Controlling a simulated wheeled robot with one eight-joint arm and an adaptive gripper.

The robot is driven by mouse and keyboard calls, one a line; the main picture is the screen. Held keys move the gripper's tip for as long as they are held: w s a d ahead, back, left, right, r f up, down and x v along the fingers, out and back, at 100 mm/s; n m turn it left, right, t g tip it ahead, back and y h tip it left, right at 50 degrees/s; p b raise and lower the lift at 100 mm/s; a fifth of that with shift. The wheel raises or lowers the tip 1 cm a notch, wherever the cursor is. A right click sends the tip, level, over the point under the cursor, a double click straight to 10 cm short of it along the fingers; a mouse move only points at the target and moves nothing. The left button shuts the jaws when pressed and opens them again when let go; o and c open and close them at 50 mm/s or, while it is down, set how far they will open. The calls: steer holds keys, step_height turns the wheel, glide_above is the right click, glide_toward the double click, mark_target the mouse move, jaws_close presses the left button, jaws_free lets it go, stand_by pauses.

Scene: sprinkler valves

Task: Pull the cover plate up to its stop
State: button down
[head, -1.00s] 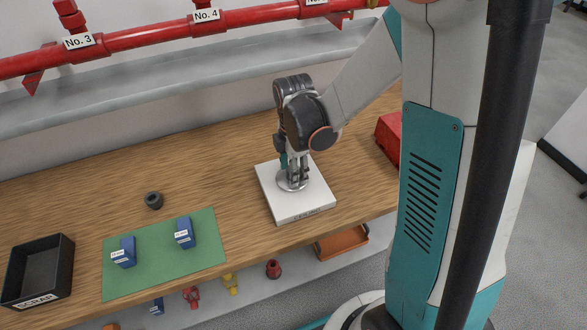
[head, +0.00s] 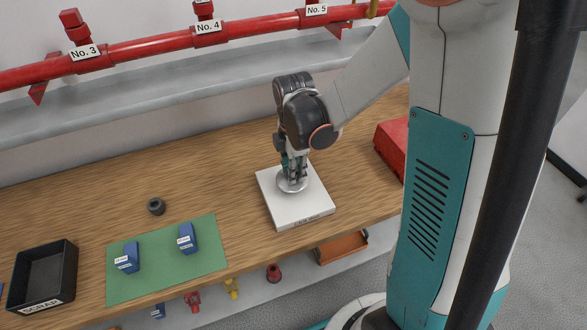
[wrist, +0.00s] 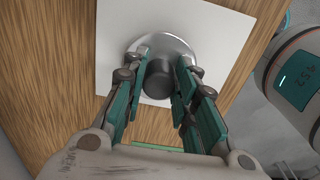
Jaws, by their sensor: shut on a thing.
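The cover plate (head: 292,185) is a round, shiny metal disc on the white block (head: 312,210), which lies on the wooden bench. In the wrist view the plate (wrist: 172,43) has a dark round knob (wrist: 158,78) at its middle. My gripper (head: 292,172) points down over the plate. In the wrist view its fingers (wrist: 163,62) stand on either side of the knob, shut on the cover plate's piece. The exact contact of the fingertips is hard to see. Whether the plate is raised off the block cannot be told.
A green mat (head: 155,275) with two blue boxes lies to the left, beside a dark ring (head: 156,206) and a black scrap tray (head: 42,277). A red case (head: 391,145) stands at the right. A red pipe (head: 150,42) runs along the wall behind.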

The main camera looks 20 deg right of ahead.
steer(key=c, duration=1.3)
jaws_free()
steer(key=shift+r, duration=0.15)
step_height(320, 180, up, 12)
steer(key=shift+f, duration=0.1)
